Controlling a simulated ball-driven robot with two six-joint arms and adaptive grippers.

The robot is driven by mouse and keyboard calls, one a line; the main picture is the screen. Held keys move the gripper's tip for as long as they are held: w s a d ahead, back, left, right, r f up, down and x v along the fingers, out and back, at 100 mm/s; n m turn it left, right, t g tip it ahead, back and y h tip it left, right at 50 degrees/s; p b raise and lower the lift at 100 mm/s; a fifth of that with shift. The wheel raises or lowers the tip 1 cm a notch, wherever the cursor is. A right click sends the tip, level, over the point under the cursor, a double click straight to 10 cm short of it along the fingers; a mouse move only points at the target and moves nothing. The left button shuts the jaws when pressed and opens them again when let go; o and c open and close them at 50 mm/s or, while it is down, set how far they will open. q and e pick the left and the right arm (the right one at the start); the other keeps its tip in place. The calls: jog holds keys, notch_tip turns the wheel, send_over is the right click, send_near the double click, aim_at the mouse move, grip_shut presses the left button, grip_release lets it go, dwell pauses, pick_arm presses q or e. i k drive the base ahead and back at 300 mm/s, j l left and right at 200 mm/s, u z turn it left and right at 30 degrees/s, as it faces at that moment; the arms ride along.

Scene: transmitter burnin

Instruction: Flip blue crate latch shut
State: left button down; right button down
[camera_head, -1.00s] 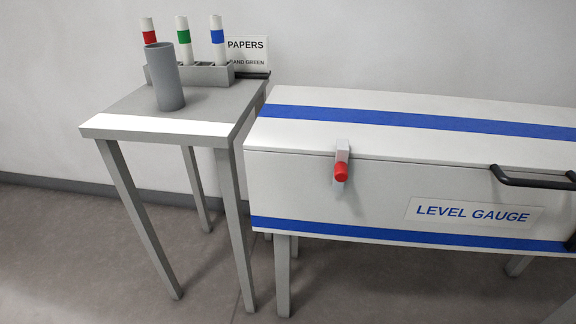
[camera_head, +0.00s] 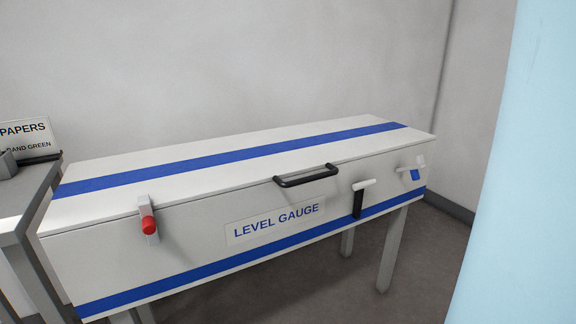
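The long white crate (camera_head: 110,240) has blue stripes, a LEVEL GAUGE label and a lid that looks closed. The blue latch (camera_head: 414,174) is small, near the right end of the crate's front face. It has a blue part and pale bars sticking out; its exact position is too small to tell. A red-tipped latch (camera_head: 148,222) sits at the left of the front, across the lid seam. A black latch (camera_head: 358,204) with a white bar on top sits between the label and the blue latch. Neither of my grippers is in view.
A black handle (camera_head: 306,177) is on the lid's front edge. A grey side table (camera_head: 25,205) with a PAPERS sign (camera_head: 24,131) stands at the left. A large pale blue surface (camera_head: 525,170) fills the right edge, close up; I cannot tell what it is.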

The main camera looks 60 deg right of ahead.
aim_at(414, 171)
jog(key=k+z, duration=0.1)
jog(key=z, duration=0.4)
jog(key=k+z, duration=0.1)
jog(key=z, duration=0.85)
jog(key=k, duration=0.05)
